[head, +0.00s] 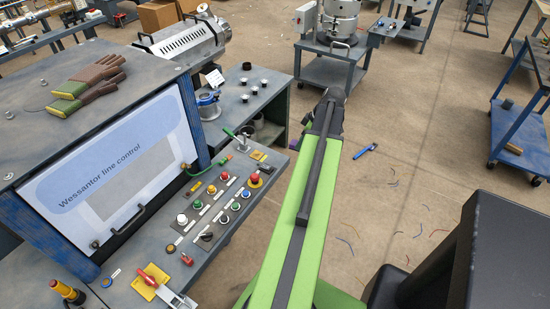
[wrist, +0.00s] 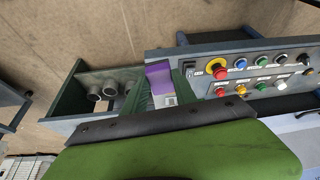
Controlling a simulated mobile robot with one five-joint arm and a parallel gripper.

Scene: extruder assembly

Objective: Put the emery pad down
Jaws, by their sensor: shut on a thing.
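The emery pad seems to be the purple piece (wrist: 158,76) between my gripper's green fingers in the wrist view. My gripper (wrist: 161,90) is shut on it and holds it near the left end of the button panel (wrist: 245,70). I cannot tell how high it is above the surfaces below. A pale grey part shows just below the purple one. In the head view my arm reaches away from me, and the gripper's far end is mostly hidden behind it.
The control desk (head: 215,215) with buttons and a red-handled tool (head: 155,273) stands at left. Gloves (head: 90,82) lie on the cabinet (head: 35,85). A side table (head: 262,88) holds small cups. A blue-handled tool (head: 366,151) lies on the floor. A blue cart (head: 520,140) stands right.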

